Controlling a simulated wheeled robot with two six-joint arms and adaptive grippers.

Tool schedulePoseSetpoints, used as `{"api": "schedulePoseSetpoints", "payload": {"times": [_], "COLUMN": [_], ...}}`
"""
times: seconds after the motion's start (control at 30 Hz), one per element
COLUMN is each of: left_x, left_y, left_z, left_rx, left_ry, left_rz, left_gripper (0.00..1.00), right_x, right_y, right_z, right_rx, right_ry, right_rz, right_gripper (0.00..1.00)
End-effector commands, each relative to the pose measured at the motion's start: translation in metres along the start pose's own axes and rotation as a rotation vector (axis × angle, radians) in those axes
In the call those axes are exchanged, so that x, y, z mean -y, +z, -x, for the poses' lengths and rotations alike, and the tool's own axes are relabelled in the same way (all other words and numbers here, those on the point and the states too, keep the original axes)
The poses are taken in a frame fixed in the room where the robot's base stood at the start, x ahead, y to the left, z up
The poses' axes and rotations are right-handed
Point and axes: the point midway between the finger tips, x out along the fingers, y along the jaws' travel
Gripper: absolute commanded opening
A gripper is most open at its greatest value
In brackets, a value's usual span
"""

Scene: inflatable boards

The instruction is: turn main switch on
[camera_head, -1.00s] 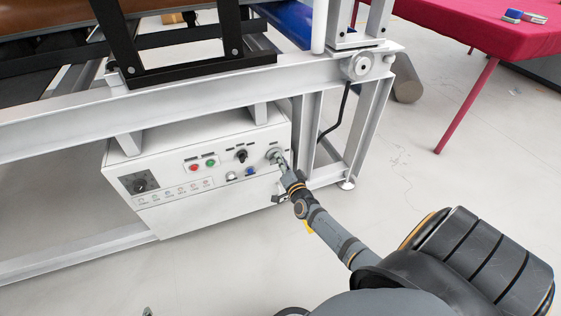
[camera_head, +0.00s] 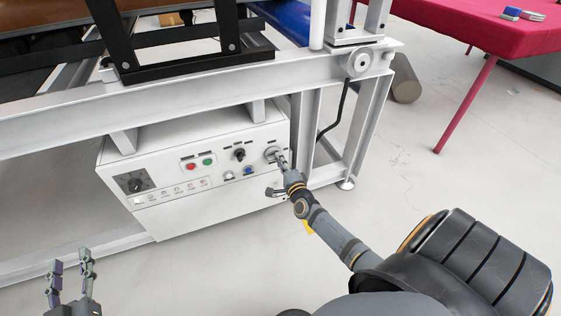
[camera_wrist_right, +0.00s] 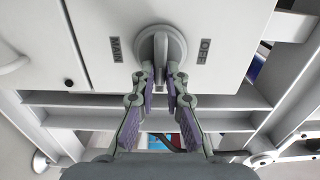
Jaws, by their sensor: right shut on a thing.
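The main switch (camera_head: 272,153) is a round grey knob at the upper right of the white control box's front. In the right wrist view the knob (camera_wrist_right: 174,42) has a raised grip bar and sits between the labels MAIN and OFF. My right gripper (camera_wrist_right: 160,76) is shut on the bar, one finger on each side of it. In the head view my right gripper (camera_head: 282,163) reaches the knob from the lower right and covers part of it. My left gripper (camera_head: 71,256) is open and empty at the lower left, away from the box.
The control box (camera_head: 200,215) also has a red button (camera_head: 191,167), a green button (camera_head: 208,162), a black selector (camera_head: 239,154) and a black dial (camera_head: 135,183). A white frame beam (camera_head: 200,97) runs above it. A red table (camera_head: 450,20) stands at the back right.

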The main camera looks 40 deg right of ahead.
Motion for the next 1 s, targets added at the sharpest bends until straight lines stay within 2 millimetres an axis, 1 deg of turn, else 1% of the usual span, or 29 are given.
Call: {"api": "schedulePoseSetpoints", "payload": {"times": [0.17,0.5,0.53,0.67,0.7,0.93,1.0], "left_x": [0.0001,0.0001,0.0001,0.0001,0.0001,0.0000,0.0000], "left_y": [-0.0054,-0.0057,-0.0056,-0.0055,-0.0055,-0.0054,-0.0058], "left_z": [-0.0007,-0.0006,-0.0006,-0.0006,-0.0006,-0.0007,-0.0010], "left_rx": [-0.022,-0.023,-0.023,-0.023,-0.022,-0.021,-0.022], "left_ry": [0.000,0.000,0.000,0.000,0.000,0.000,0.000], "left_rz": [-0.002,-0.002,-0.002,-0.002,-0.002,-0.002,-0.002], "left_gripper": [0.40,0.40,0.40,0.40,0.40,0.40,0.40], "right_x": [-0.0015,-0.0016,-0.0017,-0.0014,-0.0012,-0.0007,-0.0010], "right_y": [-0.0001,-0.0001,-0.0001,0.0000,0.0000,0.0000,0.0000], "right_z": [0.0006,0.0007,0.0007,0.0005,0.0005,0.0004,0.0033], "right_rx": [0.000,0.000,0.000,0.000,0.000,0.000,0.000], "right_ry": [0.003,0.003,0.003,0.002,0.002,0.001,0.002], "right_rz": [-0.016,-0.018,-0.018,-0.018,-0.017,-0.016,-0.016], "right_gripper": [0.00,0.00,0.16,0.34,0.35,0.35,0.35]}}
